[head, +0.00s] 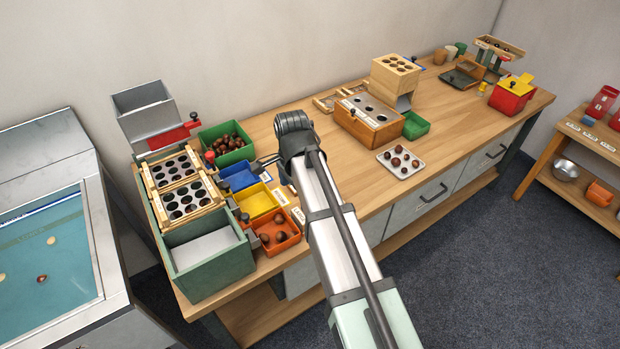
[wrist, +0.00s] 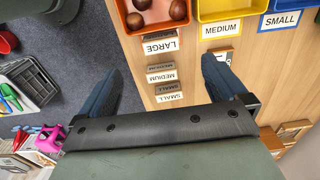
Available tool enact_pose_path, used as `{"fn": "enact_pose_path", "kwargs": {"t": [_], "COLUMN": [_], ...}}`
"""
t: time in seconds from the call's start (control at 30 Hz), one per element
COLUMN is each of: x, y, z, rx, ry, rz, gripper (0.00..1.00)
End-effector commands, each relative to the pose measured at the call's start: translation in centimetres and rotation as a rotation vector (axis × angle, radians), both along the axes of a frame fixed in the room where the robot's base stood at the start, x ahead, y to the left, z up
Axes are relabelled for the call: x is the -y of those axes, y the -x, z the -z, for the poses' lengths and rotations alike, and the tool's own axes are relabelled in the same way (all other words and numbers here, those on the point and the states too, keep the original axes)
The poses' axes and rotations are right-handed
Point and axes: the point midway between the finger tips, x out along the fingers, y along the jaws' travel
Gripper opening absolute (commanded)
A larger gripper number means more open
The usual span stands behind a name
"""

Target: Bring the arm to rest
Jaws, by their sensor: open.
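My arm reaches over the wooden workbench (head: 345,190) in the head view, its wrist bent above the left half of the bench. My gripper (wrist: 163,88) shows in the wrist view with its two blue fingers spread wide apart and nothing between them. Below and between the fingers lie bare bench top and several small label plates (wrist: 161,75) reading MEDIUM and SMALL. In the head view the gripper is mostly hidden by the wrist, close to the small bins.
Orange bin (head: 277,238) with chestnuts, yellow bin (head: 256,203) and blue bin (head: 238,177) stand left of the arm. A green bin (head: 228,144) of chestnuts stands behind. A white tray (head: 400,163) of chestnuts lies right. Bench between tray and scale is fairly clear.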

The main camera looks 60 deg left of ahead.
Motion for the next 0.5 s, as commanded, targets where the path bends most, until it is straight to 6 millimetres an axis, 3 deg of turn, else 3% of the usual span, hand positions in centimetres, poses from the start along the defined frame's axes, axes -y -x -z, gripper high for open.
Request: {"fn": "enact_pose_path", "kwargs": {"t": [0.3, 0.37, 0.5], "x": [0.2, 0.7, 2.8], "y": [-0.4, -1.1, -4.8], "z": [0.2, 0.5, 1.9], "rx": [0.0, 0.0, 0.0], "ry": [0.0, 0.001, 0.002], "rz": [0.001, 0.002, 0.007], "gripper": [0.99, 0.99, 0.99]}}
